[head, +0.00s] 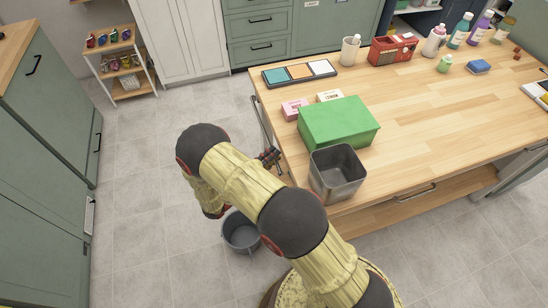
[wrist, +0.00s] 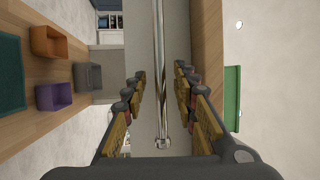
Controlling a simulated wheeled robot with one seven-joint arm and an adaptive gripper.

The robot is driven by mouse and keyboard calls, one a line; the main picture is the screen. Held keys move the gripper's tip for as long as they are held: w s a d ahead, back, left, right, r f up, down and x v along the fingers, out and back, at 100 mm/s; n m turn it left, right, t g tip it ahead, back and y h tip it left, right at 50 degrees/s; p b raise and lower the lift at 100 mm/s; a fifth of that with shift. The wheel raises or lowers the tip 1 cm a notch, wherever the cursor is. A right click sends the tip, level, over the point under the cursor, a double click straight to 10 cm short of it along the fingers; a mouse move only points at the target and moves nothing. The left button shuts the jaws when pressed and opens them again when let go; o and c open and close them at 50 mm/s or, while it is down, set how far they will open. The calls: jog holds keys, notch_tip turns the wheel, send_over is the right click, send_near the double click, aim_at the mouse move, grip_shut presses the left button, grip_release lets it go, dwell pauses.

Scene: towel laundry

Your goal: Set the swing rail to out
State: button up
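The swing rail, a shiny metal bar (wrist: 158,50), runs lengthwise up the middle of the wrist view and ends in a small fitting near the bottom. My gripper (wrist: 160,72) is open, with one finger on each side of the bar and a visible gap to both. In the head view a thin rail (head: 262,118) lies close along the table's left side. My gripper (head: 269,158) is beside that side, near the rail's front part, partly hidden by my arm.
A green box (head: 338,121) and a grey metal bin (head: 337,171) stand near the table's left front corner. A grey bucket (head: 241,232) is on the floor below. The tiled floor left of the table is clear up to the green cabinets (head: 48,150).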

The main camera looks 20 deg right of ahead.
jog(key=shift+w+d+r, duration=0.1)
jog(key=shift+w+d, duration=0.05)
jog(key=shift+d, duration=0.25)
jog(key=shift+c, duration=0.2)
grip_shut()
dwell(0.6)
